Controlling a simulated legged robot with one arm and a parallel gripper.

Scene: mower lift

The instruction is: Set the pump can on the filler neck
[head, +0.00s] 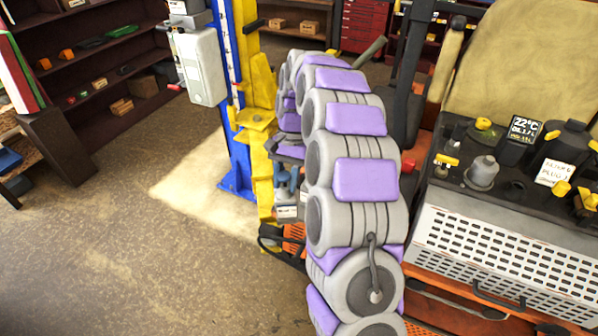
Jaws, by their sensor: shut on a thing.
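My gripper (289,187) shows only in part, at the left side of my own arm, in front of the yellow and blue lift post. Its blue-grey fingers are shut on a small grey thing (287,213), mostly hidden, so I cannot tell whether it is the pump can. A grey, bottle-shaped can with a narrow top (482,173) stands upright on the black deck of the orange machine at the right, well apart from my gripper. I cannot pick out the filler neck for certain among the dark fittings on that deck.
My arm fills the middle and hides much behind it. The lift post (233,100) carries a white box (203,68). The machine (500,255) has a perforated grey panel, yellow caps and a display reading 22°C. Shelves (95,60) stand far left. The floor (130,250) at left is clear.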

